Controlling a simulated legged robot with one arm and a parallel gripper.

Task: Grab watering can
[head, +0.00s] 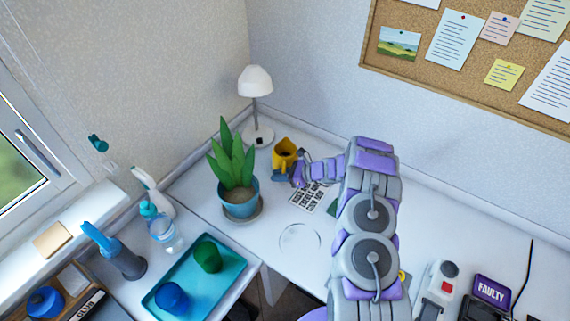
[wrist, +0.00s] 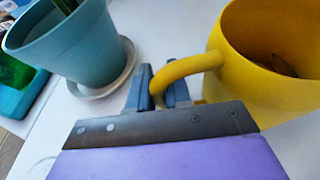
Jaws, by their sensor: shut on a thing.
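The yellow watering can (head: 285,153) stands on the white desk in the back corner, right of the potted plant. In the wrist view the yellow can (wrist: 262,60) fills the upper right, and its curved handle (wrist: 188,68) reaches left between my fingers. My gripper (wrist: 160,92) is shut on that handle, with one blue-grey finger on each side. In the head view my gripper (head: 284,178) is small beside the can, at the end of my purple and grey arm. The can looks upright; its base is partly hidden.
A plant in a blue pot (head: 238,192) on a saucer stands close to the left of my gripper; the pot (wrist: 68,45) also shows in the wrist view. A white lamp (head: 256,82) stands behind. A teal tray (head: 237,262) with cups lies front left. A printed sheet (head: 313,195) lies near my arm.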

